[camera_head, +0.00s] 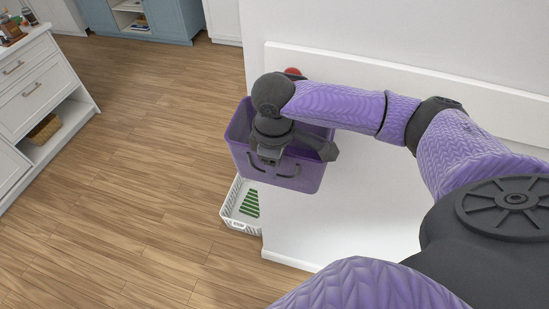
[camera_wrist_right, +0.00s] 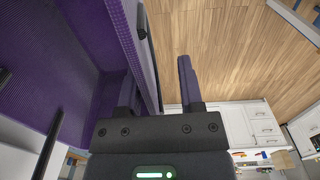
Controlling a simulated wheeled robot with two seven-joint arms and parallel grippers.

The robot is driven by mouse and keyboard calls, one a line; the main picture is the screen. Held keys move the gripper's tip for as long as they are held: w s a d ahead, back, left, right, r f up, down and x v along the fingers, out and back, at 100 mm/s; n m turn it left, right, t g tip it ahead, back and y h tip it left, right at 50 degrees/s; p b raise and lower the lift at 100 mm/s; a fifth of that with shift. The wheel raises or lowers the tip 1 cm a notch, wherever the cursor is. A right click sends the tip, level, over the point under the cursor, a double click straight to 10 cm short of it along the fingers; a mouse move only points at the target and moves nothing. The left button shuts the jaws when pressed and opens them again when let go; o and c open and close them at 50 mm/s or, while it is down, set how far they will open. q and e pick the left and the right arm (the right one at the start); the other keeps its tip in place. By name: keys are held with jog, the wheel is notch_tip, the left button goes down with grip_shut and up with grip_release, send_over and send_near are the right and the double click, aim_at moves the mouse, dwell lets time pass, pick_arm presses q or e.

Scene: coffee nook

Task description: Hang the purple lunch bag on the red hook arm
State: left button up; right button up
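The purple lunch bag (camera_head: 307,170) is an open-topped box shape with dark handle strips on its front. It is upright against the white panel, above the floor. The red hook arm (camera_head: 293,71) shows only as a small red end above the bag; my right arm hides the rest, so I cannot tell whether the bag hangs on it. My right gripper (camera_head: 268,158) points down at the bag's near left side. In the right wrist view, the bag's side (camera_wrist_right: 124,30) passes between the parted fingers, close to the left one, with a gap to the right one. My left gripper is out of view.
A white basket (camera_head: 231,207) with green stripes stands on the floor beneath the bag. A white drawer unit (camera_head: 45,85) is at the left and blue cabinets (camera_head: 175,20) are at the back. The wooden floor between them is clear.

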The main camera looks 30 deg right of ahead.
notch_tip(320, 180, up, 10)
jog(key=s+a+f+m+t+y, duration=0.25)
jog(key=s+a+f, duration=0.55)
jog(key=a+f, duration=0.4)
jog(key=s+d+f+m+h, duration=0.2)
jog(key=s+d+f+m, duration=0.1)
jog(key=s+d, duration=0.3)
jog(key=s+d+f+b, duration=0.1)
jog(key=s+f+b, duration=0.2)
jog(key=f+b, duration=2.55)
jog(key=s+d+f+b, duration=0.1)
jog(key=s+f, duration=0.3)
jog(key=f, duration=0.7)
jog(key=s+d+f+g+b, duration=0.1)
jog(key=s+f, duration=0.4)
jog(key=f, duration=0.5)
jog(key=s+f+g+b, duration=0.1)
jog(key=s+f, duration=0.3)
jog(key=f, duration=0.7)
jog(key=shift+s+d+f, duration=0.3)
jog(key=shift+d, duration=0.1)
